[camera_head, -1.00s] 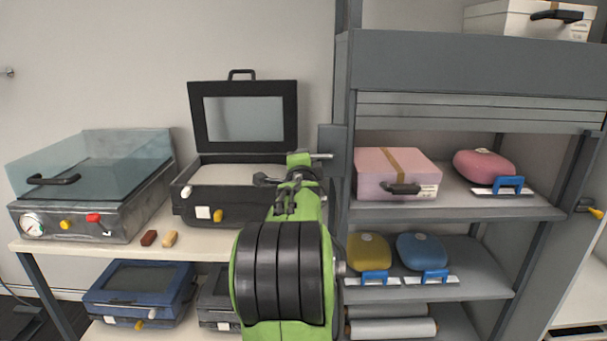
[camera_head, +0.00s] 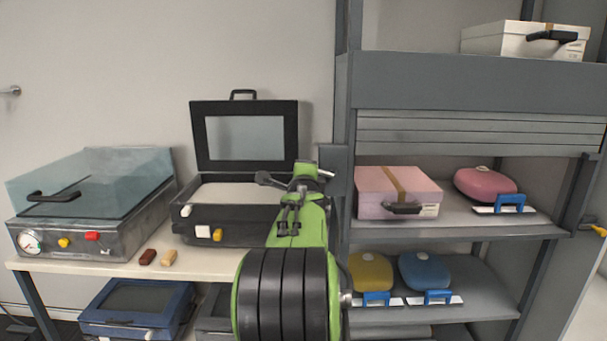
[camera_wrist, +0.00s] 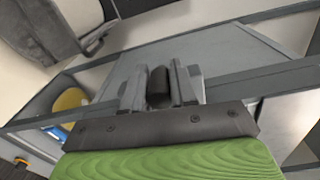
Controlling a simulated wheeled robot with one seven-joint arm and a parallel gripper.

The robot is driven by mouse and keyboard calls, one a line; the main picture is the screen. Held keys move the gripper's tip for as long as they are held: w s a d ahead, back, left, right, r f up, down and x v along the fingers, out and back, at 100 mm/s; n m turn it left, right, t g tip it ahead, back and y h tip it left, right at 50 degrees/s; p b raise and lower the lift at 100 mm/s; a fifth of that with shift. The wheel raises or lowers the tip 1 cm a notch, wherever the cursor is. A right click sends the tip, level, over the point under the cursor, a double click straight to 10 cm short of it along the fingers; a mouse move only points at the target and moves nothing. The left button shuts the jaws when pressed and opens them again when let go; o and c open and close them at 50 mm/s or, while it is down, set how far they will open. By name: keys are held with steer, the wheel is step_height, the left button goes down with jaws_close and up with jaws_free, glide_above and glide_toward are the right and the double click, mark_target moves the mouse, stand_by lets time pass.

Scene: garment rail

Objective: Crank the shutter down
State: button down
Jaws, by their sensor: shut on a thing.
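The grey slatted shutter (camera_head: 480,132) hangs a short way below its housing (camera_head: 480,82) on the rack at the right. The shelf below it is open to view. A grey crank box (camera_head: 335,170) sits on the rack's left post. My gripper (camera_wrist: 159,95) is shut on a dark crank knob (camera_wrist: 159,84), which shows between its two fingers in the wrist view. In the head view my green wrist is just left of the crank box, and the fingers and knob are hard to make out there.
A pink case (camera_head: 398,192) and a pink pod (camera_head: 485,184) stand on the shelf under the shutter. A white box (camera_head: 525,40) is on top. An open black case (camera_head: 245,140) and a glass-lidded box (camera_head: 90,185) stand on the left table.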

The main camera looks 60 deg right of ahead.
steer(key=c, duration=0.9)
jaws_free()
steer(key=v, duration=1.6)
steer(key=shift+d+f, duration=0.1)
steer(key=shift+f, duration=0.05)
